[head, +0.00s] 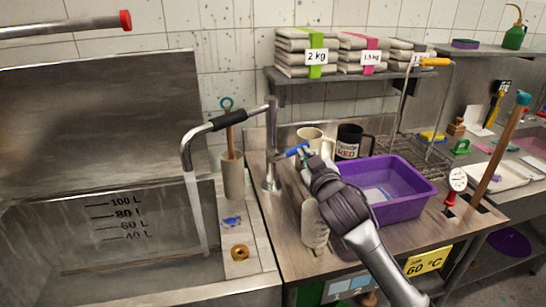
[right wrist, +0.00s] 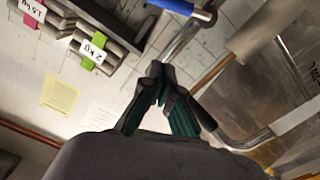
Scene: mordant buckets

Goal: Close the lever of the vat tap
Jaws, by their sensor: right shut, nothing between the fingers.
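The vat tap (head: 272,150) is a metal post on the counter beside the vat, with a spout (head: 186,155) reaching left over the vat. A pale stream (head: 198,215) runs from the spout down into the vat. The tap's lever has a blue grip (head: 291,152) and sticks out to the right of the post. My right gripper (head: 305,156) is shut and empty at the lever's right end; contact cannot be told. In the right wrist view the shut fingertips (right wrist: 158,72) are apart from the blue grip (right wrist: 182,7) in the picture. My left gripper is out of view.
The vat (head: 120,270) has litre marks inside. A shelf (head: 345,90) with packed bags is above.

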